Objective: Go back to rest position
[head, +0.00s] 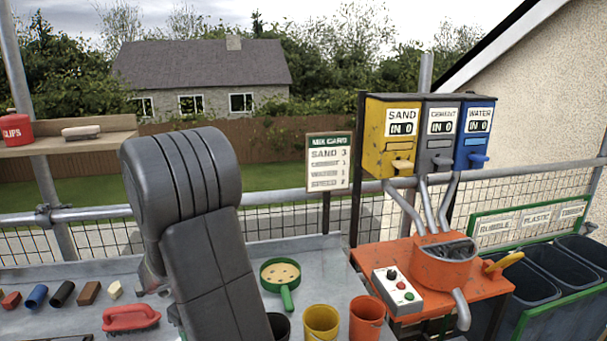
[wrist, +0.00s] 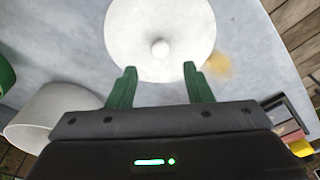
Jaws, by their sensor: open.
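My gripper (wrist: 160,72) shows in the wrist view with its two green fingers apart and nothing between them. A round white lid-like disc with a small knob (wrist: 160,20) lies just beyond the fingertips; I cannot tell how far below them it is. In the head view my arm rises large in front of the grey bench (head: 255,250) and hides part of it. The gripper itself is hidden in that view.
A white tub (wrist: 55,115) stands left of my gripper. A red-handled brush (head: 131,318), a green sieve (head: 281,275), a yellow bucket (head: 320,322) and an orange bucket (head: 367,318) stand around my arm. An orange mixer (head: 443,265) and dark bins (head: 530,280) are at the right.

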